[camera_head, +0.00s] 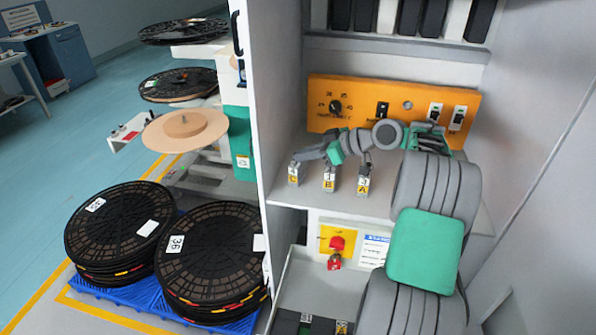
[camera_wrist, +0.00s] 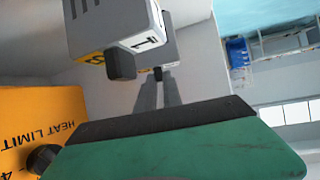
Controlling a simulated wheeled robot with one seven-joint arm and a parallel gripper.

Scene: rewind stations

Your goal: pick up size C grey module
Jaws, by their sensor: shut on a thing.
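The size C grey module (camera_head: 293,175) is a small upright block with a yellow C label, at the left end of a short row on the grey shelf. My gripper (camera_head: 296,160) reaches in from the right and is shut on its top. In the wrist view the fingertips (camera_wrist: 158,76) meet the dark knob of the far grey module (camera_wrist: 160,50), which is partly hidden behind a nearer one. I cannot tell whether module C touches the shelf.
Grey modules B (camera_head: 329,180) and A (camera_head: 363,181) stand to the right of C, close under my arm. An orange panel (camera_head: 400,92) with switches is behind. The white cabinet wall (camera_head: 253,110) borders the left. Black reels (camera_head: 120,228) lie outside on a blue pallet.

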